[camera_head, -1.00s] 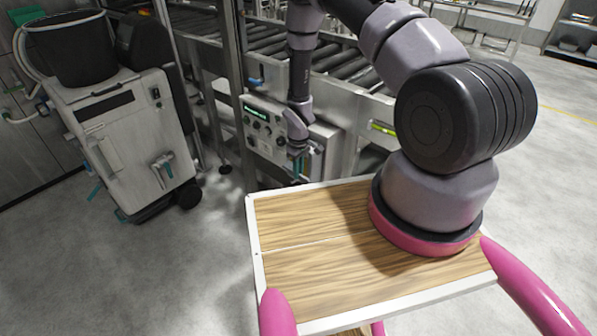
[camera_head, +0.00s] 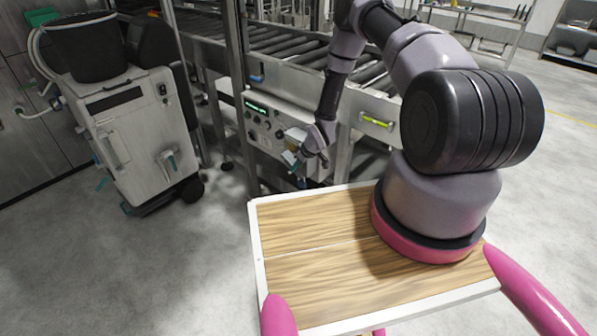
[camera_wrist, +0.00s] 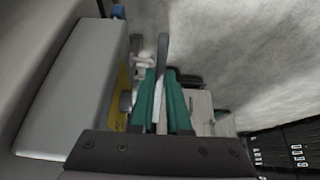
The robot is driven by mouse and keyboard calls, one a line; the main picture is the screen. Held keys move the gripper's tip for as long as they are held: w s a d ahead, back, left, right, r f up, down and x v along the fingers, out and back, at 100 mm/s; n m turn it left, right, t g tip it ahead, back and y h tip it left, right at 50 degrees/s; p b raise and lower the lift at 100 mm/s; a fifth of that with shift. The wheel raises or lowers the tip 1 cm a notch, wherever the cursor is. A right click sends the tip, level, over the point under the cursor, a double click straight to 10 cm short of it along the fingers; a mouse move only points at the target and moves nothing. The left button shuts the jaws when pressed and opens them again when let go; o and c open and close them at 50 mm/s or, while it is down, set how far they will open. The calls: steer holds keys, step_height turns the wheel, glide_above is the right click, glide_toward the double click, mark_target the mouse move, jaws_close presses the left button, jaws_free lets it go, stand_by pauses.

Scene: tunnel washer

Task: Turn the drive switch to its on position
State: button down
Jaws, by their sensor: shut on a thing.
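The control panel (camera_head: 268,128) with a small green display and several dark knobs is on the front of the conveyor frame. My gripper (camera_head: 291,160) is at its lower right part, and the wrist covers that area. In the wrist view my gripper (camera_wrist: 161,76) has two teal fingers close together, shut on a thin grey bar that I take to be the drive switch (camera_wrist: 162,50). The bar sticks out past the fingertips. I cannot tell which position the switch is at, and its markings are hidden.
The roller conveyor (camera_head: 285,45) runs behind the panel, with metal posts (camera_head: 240,90) close to its left. A white wheeled cart (camera_head: 135,130) with a black bucket (camera_head: 85,47) stands at the left. The floor (camera_head: 190,260) between is clear.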

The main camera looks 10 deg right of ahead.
mark_target(295, 172)
step_height(295, 172, down, 2)
steer(key=t+y, duration=0.2)
steer(key=t, duration=0.1)
steer(key=shift+w+a+f+t+y, duration=0.15)
steer(key=shift+f+t+y, duration=0.15)
steer(key=shift+t+y, duration=0.25)
steer(key=shift+w+f+t+y, duration=0.15)
steer(key=shift+f+t+y, duration=0.2)
steer(key=shift+t, duration=0.3)
steer(key=shift+w+a+f+t+y, duration=0.2)
steer(key=shift+t+y, duration=0.15)
steer(key=shift+t, duration=0.15)
steer(key=shift+w+a+f+t+y, duration=0.1)
steer(key=shift+f+t+y, duration=0.05)
steer(key=shift+t+y, duration=0.3)
steer(key=shift+w+a+f+t+y, duration=0.15)
steer(key=shift+w+f+t+y, duration=0.1)
steer(key=shift+t+y, duration=0.35)
steer(key=shift+w+a+f+t+y, duration=0.15)
steer(key=shift+w+t+y, duration=0.15)
steer(key=shift+t, duration=0.45)
steer(key=shift+r, duration=0.1)
steer(key=c, duration=0.9)
jaws_free()
